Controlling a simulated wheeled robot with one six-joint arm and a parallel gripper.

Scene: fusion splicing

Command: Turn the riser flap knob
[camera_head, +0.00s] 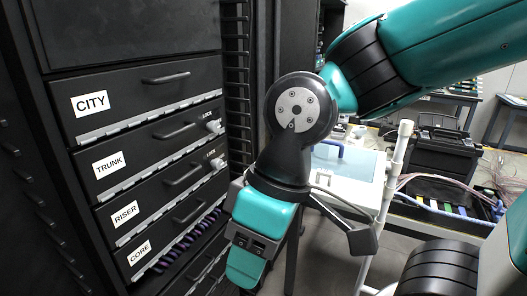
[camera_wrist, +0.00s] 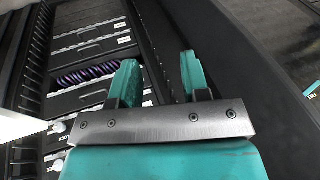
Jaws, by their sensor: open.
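The riser drawer, with its white RISER label (camera_head: 125,214), is the third labelled panel down on the black cabinet. Its riser flap knob (camera_head: 217,163) is small and pale, at the right end of the panel beside the handle. My gripper (camera_head: 244,266) hangs in front of the cabinet's right side, lower than the knob and apart from it. In the wrist view my gripper (camera_wrist: 158,80) has two teal fingers spread with nothing between them. A pale knob (camera_wrist: 58,127) with LOCK print shows at the lower left there; I cannot tell which panel it belongs to.
A similar trunk knob (camera_head: 212,127) sits above. Purple cables (camera_head: 190,241) show below the CORE panel's handle. A black slotted rack post (camera_head: 238,100) stands right of the panels. A white-framed cart (camera_head: 393,165) and a black toolbox (camera_head: 440,150) stand to the right.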

